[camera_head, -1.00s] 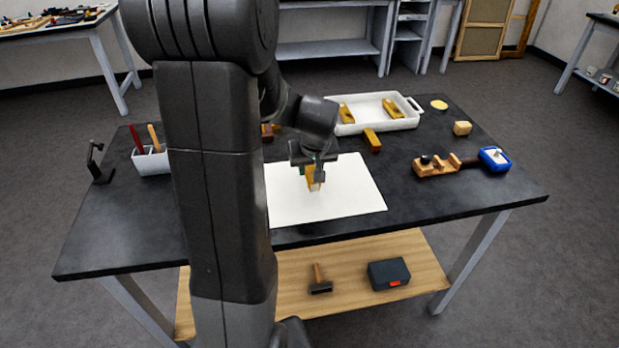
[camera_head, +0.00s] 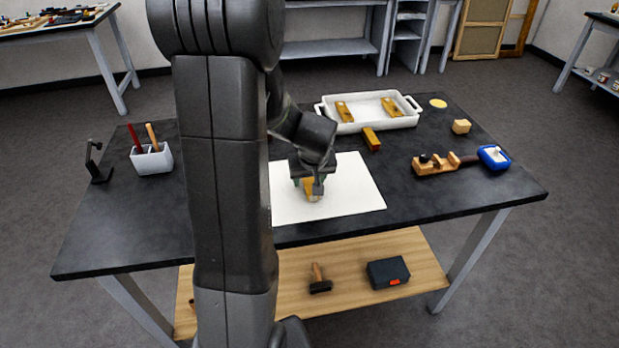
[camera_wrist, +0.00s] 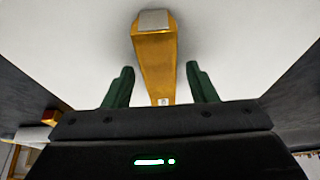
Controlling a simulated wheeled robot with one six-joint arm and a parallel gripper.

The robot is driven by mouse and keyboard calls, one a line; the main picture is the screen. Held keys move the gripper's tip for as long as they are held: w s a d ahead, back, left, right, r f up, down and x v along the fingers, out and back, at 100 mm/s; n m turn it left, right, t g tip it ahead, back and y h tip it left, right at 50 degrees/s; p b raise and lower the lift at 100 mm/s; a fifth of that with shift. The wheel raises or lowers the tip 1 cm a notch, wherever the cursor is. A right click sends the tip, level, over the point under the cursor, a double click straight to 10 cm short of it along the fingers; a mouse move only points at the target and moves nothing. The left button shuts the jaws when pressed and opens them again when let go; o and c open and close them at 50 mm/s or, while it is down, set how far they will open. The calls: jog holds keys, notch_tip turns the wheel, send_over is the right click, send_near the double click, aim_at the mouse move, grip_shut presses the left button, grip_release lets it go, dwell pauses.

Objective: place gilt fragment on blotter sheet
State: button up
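The gilt fragment (camera_head: 309,190), a gold-ochre bar with a pale grey end, is at the white blotter sheet (camera_head: 353,192), over its left-middle part. In the wrist view the fragment (camera_wrist: 155,60) lies between the two green fingers of my gripper (camera_wrist: 160,86), with a strip of white showing on each side. My gripper (camera_head: 308,186) is low over the sheet, open around the fragment and not visibly pressing it. The fragment appears to rest on the sheet, but its underside is hidden. My arm hides the sheet's left edge.
A white tray (camera_head: 372,126) with two gilt pieces stands behind the sheet, another gilt block (camera_head: 371,139) in front of it. A wooden tool (camera_head: 435,165) and blue container (camera_head: 494,157) are at right. A white holder (camera_head: 152,161) stands left. The sheet's right part is clear.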

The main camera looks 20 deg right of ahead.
jog(key=shift+r+p, duration=0.3)
jog(key=v, duration=1.1)
jog(key=shift+s+r, duration=0.3)
jog(key=shift+a+f, duration=0.1)
jog(key=x, duration=1.2)
jog(key=shift+w+f+b, duration=0.15)
jog(key=shift+b, duration=0.2)
jog(key=shift+r, duration=0.25)
jog(key=shift+r, duration=0.1)
